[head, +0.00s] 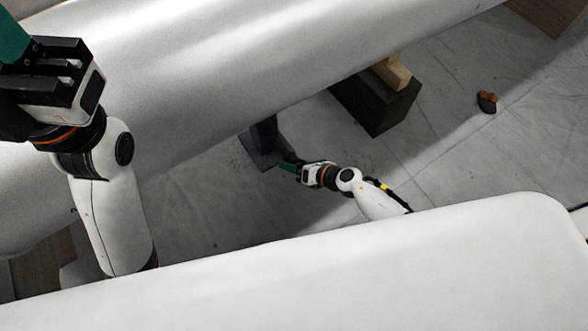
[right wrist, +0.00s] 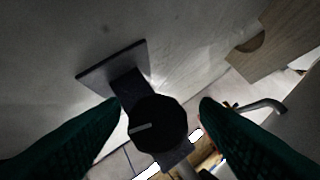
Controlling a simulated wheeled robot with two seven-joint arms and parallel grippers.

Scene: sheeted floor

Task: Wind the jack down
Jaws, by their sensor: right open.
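The jack (head: 263,142) is a dark post on a flat plate, partly hidden under a big pale pipe (head: 250,70). In the right wrist view its flat plate (right wrist: 110,66) and a round black knob (right wrist: 158,125) with a white mark show. My right gripper (head: 287,167) is by the jack; in the right wrist view its green fingers (right wrist: 160,103) are open on either side of the knob, with no clear contact. My left gripper (head: 14,45) is high at the upper left, cut by the frame edge, its fingertips out of sight.
A dark block (head: 375,103) with lighter wood (head: 392,72) on it stands by the pipe. A small brown and black item (head: 487,102) lies on the floor at right. A bent metal rod (right wrist: 262,106) shows in the right wrist view. The sheeted floor (head: 450,145) is clear around there.

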